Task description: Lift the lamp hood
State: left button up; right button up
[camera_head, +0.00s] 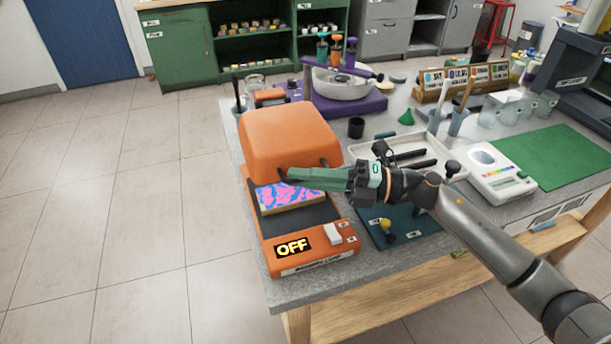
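The lamp hood (288,132) is a rounded orange cover at the back of the orange lamp base (310,257). The base has a dark bed, a lit "OFF" display and a white switch (333,234). A pink and blue patterned slab (290,197) lies on the bed, in front of the hood's lower edge. My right gripper (284,175) has green fingers that reach left across the hood's front lower edge. Its tips are at or very near that edge; contact and finger gap cannot be made out. My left gripper is not in view.
Right of the lamp are a white tray (446,174), a teal mat (424,223) with small items and a white scale (504,181). A black cup (356,128) and purple-based bowl machine (350,105) stand behind. The floor left of the table is clear.

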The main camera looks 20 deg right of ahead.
grip_shut()
dwell(0.7)
jog(key=shift+r, duration=0.1)
